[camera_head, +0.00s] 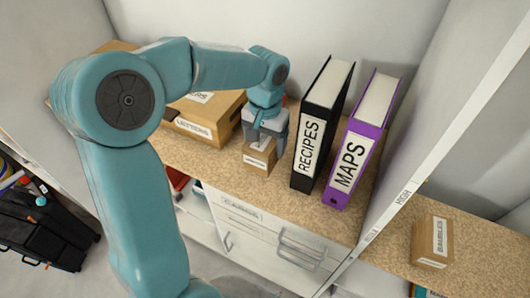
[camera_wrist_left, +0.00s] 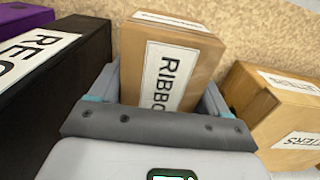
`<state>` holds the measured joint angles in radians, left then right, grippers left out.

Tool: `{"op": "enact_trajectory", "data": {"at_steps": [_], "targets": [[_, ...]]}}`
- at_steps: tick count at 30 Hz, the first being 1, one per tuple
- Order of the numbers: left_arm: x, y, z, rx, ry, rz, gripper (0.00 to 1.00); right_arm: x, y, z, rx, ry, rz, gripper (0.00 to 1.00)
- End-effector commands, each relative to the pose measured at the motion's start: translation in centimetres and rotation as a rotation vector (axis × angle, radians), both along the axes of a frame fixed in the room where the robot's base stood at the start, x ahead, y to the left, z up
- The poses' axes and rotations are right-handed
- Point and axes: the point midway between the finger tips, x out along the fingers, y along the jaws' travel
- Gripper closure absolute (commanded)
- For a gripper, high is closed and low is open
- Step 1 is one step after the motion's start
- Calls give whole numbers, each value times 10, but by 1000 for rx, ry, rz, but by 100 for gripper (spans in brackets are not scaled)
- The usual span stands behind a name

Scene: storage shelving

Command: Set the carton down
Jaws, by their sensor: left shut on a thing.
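My left gripper (camera_head: 266,132) is shut on a small brown carton (camera_head: 257,160), reaching it from above. In the left wrist view the same carton (camera_wrist_left: 168,62) sits between the two fingers, its white label reading "RIBBO" before the gripper hides the rest. The carton is over the speckled tan shelf (camera_head: 228,162), close to or touching its surface; I cannot tell which. It is between the box marked LETTERS (camera_head: 211,120) on the left and the black RECIPES binder (camera_head: 321,125) on the right. My right gripper is not in view.
A purple MAPS binder (camera_head: 361,140) stands beside the RECIPES binder, near a white upright panel (camera_head: 430,128). A small labelled box (camera_head: 432,241) sits on the shelf at the right. White drawers (camera_head: 262,238) are below. A black bag (camera_head: 40,225) lies at the lower left.

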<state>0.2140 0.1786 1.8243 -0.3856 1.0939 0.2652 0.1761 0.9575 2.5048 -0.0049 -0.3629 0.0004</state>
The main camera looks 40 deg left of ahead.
Motion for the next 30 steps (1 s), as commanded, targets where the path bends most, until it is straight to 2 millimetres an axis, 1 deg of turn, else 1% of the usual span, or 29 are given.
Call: {"op": "enact_trajectory", "data": {"at_steps": [5, 9, 12, 20, 24, 25, 26, 27, 30], "targets": [[1, 0, -18, 0, 4, 0, 57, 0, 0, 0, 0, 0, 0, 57], [2, 0, -42, 0, 3, 0, 57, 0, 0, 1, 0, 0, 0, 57], [3, 0, -50, 0, 1, 1, 57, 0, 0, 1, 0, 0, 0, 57], [4, 0, -51, 0, -1, 0, 57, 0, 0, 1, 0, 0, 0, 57], [4, 0, -56, 0, -1, 0, 57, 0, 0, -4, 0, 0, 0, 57], [3, 0, -55, 0, -1, 0, 14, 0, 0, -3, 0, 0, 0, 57], [3, 0, -54, 0, 0, 0, 4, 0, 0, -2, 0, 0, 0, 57], [3, 0, -54, 0, 0, 0, 0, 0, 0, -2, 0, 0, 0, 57], [3, 0, -54, 0, 0, 0, 0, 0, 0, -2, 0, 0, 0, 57]]}}
